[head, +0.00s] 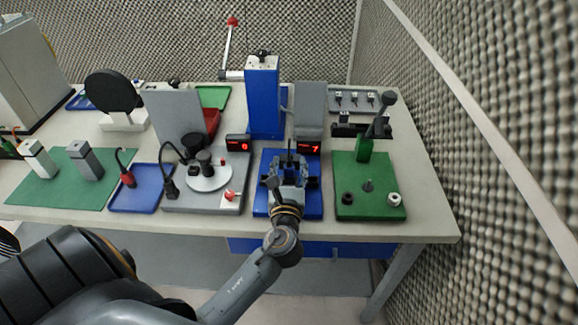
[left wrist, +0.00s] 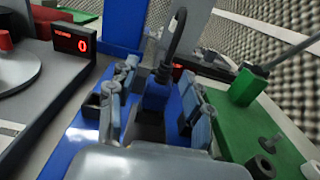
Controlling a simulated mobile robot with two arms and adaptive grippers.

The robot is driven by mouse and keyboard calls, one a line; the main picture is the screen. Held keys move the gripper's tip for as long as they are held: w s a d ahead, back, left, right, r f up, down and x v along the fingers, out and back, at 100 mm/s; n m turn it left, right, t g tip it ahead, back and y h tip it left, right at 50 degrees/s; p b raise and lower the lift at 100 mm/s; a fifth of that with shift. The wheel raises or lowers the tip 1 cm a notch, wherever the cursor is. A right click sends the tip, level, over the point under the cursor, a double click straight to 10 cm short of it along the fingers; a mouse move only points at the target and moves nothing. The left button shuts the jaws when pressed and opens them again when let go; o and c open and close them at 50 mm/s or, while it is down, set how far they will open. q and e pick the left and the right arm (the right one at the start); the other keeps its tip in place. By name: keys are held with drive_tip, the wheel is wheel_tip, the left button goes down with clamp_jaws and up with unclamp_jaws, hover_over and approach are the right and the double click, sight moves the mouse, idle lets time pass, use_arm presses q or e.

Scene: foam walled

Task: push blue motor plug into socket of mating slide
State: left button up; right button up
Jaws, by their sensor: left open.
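My left gripper (head: 289,168) is over the blue base plate (head: 262,207) in front of the tall blue press column. In the left wrist view, its two fingers (left wrist: 153,108) stand apart on either side of a dark blue block (left wrist: 156,92) with a black cable rising from it, which looks like the blue motor plug. I cannot tell whether the fingers touch it. The slide and its socket are mostly hidden by the gripper, so how the plug sits in relation to the socket cannot be told. My right gripper is not in view.
The blue press column (head: 264,100) stands close behind. A green plate (head: 373,207) with posts is on the right. A grey tester (head: 234,180) with a turntable and a black cable is on the left, and a blue tray (head: 145,200) holds a red plug (head: 127,179).

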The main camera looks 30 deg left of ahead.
use_arm(q)
drive_tip(key=v, duration=1.2)
